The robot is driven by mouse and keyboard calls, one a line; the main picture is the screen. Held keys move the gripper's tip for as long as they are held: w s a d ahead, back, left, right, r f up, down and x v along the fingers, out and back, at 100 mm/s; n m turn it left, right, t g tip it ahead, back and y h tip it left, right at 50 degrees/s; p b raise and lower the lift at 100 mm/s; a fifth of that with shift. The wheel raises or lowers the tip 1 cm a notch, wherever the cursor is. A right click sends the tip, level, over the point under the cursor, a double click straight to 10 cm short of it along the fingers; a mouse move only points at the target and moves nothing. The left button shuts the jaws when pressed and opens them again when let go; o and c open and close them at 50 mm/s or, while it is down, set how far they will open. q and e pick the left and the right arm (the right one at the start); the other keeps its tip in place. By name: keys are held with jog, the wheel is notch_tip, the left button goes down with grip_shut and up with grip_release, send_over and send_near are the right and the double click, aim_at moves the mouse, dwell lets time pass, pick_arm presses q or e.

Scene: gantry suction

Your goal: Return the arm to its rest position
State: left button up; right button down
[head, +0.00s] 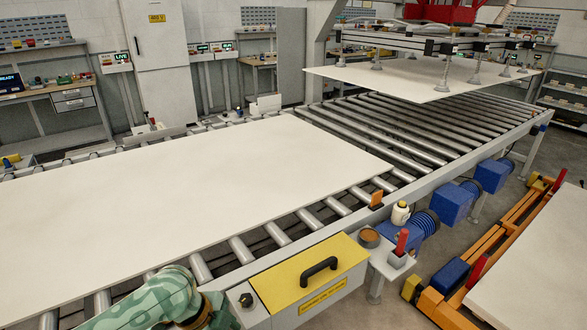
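Part of my own arm, with a mint-green patterned cover, shows at the bottom edge left of centre in the head view. It bends close beside the yellow-topped box (308,283), which has a black handle (319,270) and a dark knob (246,300). Whether the arm touches the box I cannot tell. The frame cuts the arm off, and no gripper fingers show. My other arm does not show.
A large white panel (190,195) lies on the roller conveyor (240,249). The gantry's suction cups (444,77) hold another panel (400,82) above the far rollers. A bottle (400,213), an open tin (369,237) and a red-handled item (401,247) stand right of the box.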

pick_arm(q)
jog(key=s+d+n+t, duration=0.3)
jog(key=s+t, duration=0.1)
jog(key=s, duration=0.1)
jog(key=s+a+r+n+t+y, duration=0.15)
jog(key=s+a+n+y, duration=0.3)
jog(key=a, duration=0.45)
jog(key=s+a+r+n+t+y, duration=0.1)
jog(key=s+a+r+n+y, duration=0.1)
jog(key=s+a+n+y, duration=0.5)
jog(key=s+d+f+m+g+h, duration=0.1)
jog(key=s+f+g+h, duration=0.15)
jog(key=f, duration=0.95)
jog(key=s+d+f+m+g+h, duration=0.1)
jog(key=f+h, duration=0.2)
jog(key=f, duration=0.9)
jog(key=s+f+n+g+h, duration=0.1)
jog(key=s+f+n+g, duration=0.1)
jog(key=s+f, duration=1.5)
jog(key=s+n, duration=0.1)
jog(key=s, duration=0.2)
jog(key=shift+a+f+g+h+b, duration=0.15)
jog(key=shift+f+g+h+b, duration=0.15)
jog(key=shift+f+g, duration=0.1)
